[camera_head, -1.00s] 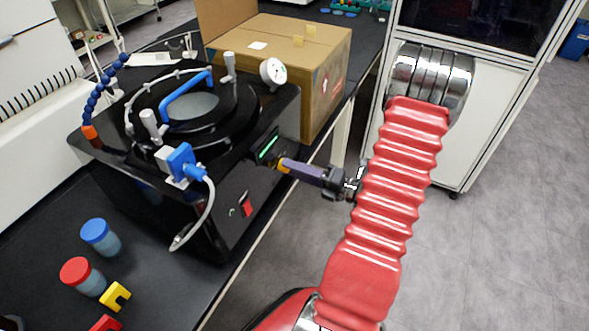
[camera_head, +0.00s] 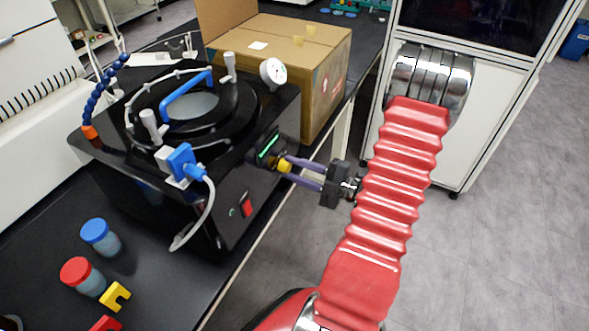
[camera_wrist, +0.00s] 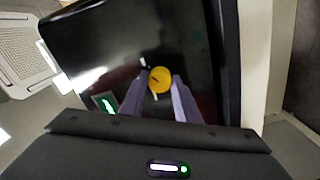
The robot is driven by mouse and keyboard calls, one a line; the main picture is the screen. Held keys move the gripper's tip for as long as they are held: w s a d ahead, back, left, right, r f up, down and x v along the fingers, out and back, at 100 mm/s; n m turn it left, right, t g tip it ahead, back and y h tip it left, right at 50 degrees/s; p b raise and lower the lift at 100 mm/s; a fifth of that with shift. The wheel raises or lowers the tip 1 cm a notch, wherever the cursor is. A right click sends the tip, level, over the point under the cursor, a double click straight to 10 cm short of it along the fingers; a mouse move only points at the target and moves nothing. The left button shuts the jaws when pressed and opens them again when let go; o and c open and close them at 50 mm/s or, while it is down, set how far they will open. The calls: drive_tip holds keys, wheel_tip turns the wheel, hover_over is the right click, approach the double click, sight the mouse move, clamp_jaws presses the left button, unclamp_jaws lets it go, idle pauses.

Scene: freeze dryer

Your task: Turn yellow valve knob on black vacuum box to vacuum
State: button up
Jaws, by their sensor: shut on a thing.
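The black vacuum box (camera_head: 190,150) stands on the black bench, its front panel facing my arm. The yellow valve knob (camera_head: 284,165) is on that panel, next to a green-lit display (camera_head: 267,147). My gripper (camera_head: 289,169) reaches the panel from the right, its two purple fingers one on each side of the knob and shut on it. In the wrist view the round yellow knob (camera_wrist: 160,79) lies between the tips of the gripper (camera_wrist: 160,84), with white marks around it. The marks are too small to read.
A red switch (camera_head: 247,207) sits lower on the panel. A blue plug with a white cable (camera_head: 208,200) hangs at the box's corner. A cardboard box (camera_head: 300,60) stands behind. Jars with blue (camera_head: 94,231) and red lids (camera_head: 75,270) stand at the left front.

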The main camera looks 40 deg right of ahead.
drive_tip(key=shift+f, duration=0.15)
idle(0.3)
drive_tip(key=o, duration=1)
drive_tip(key=shift+o, duration=0.2)
drive_tip(key=v, duration=1.3)
drive_tip(key=shift+s, duration=0.4)
drive_tip(key=shift+d, duration=0.1)
